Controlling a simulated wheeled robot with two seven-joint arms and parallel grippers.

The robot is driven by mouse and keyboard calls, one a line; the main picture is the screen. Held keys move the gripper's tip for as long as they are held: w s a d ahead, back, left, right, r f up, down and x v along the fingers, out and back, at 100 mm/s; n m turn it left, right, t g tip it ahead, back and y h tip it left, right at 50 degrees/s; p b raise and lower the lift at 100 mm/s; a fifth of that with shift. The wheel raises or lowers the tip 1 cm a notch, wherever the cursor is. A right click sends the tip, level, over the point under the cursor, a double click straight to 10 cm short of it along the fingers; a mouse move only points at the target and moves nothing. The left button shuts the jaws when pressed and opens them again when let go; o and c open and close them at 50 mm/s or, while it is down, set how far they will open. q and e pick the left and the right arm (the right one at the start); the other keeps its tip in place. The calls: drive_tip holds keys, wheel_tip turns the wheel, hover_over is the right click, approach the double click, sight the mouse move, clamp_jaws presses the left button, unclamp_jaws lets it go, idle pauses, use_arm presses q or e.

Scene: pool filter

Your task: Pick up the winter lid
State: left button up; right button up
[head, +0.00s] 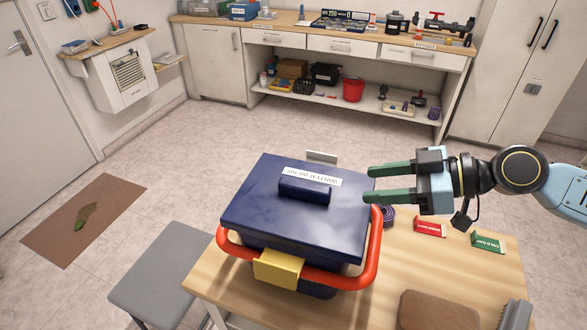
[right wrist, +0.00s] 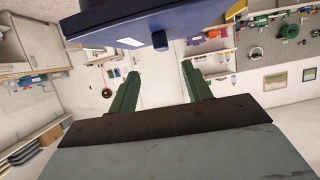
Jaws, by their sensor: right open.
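The winter lid (head: 255,215) is a dark blue, flat lid with a raised block handle (head: 304,190) and a white label strip (head: 311,175) on top. It sits on a dark blue box with a red-orange bar around it and a yellow latch (head: 278,268) at the front, on the wooden table. My right gripper (head: 372,184) is open and empty, its green fingers pointing left beside the lid's right edge. In the right wrist view, the lid (right wrist: 135,22) shows at the top, beyond the open fingers (right wrist: 160,74). My left gripper is out of view.
The wooden table (head: 440,270) also holds a red card stand (head: 429,227), a green card stand (head: 488,241), a brown pad (head: 438,311) and a grey ridged piece (head: 515,315). A grey bench (head: 165,275) stands left. The floor behind the table is mostly clear.

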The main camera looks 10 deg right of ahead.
sight(319, 188)
drive_tip(key=a, duration=0.1)
drive_tip(key=w+a, duration=0.1)
drive_tip(key=a+p, duration=0.1)
drive_tip(key=shift+w+a+f, duration=0.15)
drive_tip(key=shift+f, duration=0.15)
drive_tip(key=x, duration=0.2)
drive_tip(key=shift+w+a+f+p, duration=0.15)
drive_tip(key=shift+a+f+p, duration=0.1)
drive_tip(key=shift+p, duration=0.1)
drive_tip(key=shift+x, duration=0.8)
drive_tip(key=shift+w+a+f+p, duration=0.2)
drive_tip(key=shift+w+a+p, duration=0.05)
drive_tip(key=shift+a+p, duration=0.05)
drive_tip(key=x, duration=0.3)
drive_tip(key=shift+w+a+f+p, duration=0.1)
drive_tip(key=shift+a+p, duration=0.05)
drive_tip(key=shift+p, duration=0.25)
drive_tip(key=shift+w+a+f, duration=0.15)
drive_tip(key=shift+a+f, duration=0.05)
drive_tip(key=shift+a, duration=0.1)
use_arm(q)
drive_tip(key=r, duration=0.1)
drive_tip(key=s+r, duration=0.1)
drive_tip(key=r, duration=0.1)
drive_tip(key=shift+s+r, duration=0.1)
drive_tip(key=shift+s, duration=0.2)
